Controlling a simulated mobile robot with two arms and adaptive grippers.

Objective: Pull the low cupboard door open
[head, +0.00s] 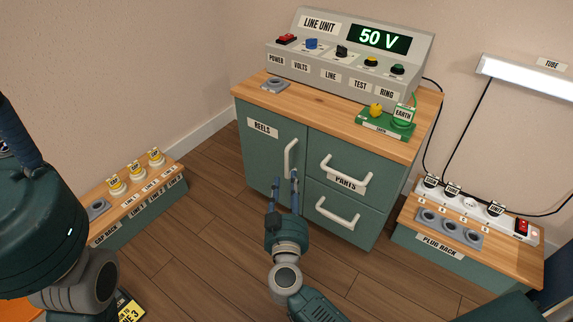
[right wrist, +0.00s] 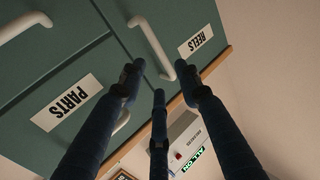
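The low cupboard door (head: 268,160), labelled REELS, is the left front of the green cabinet and looks shut flush. Its white vertical handle (head: 290,158) is on the door's right side; in the right wrist view the handle (right wrist: 152,46) shows just beyond my fingers. My right gripper (head: 285,178) is at the handle's lower end, fingers apart. In the wrist view the handle's end lies between the right gripper's fingertips (right wrist: 160,75); contact cannot be told. My left gripper (head: 20,135) is partly cut off at the left edge, its fingertips not clear.
Drawers with white handles (head: 345,168), one labelled PARTS, are right of the door. The line unit (head: 350,55) and green earth board (head: 385,123) stand on top. A plug rack (head: 440,245) stands at right, a cap rack (head: 140,210) at left. Floor before the door is clear except my arm.

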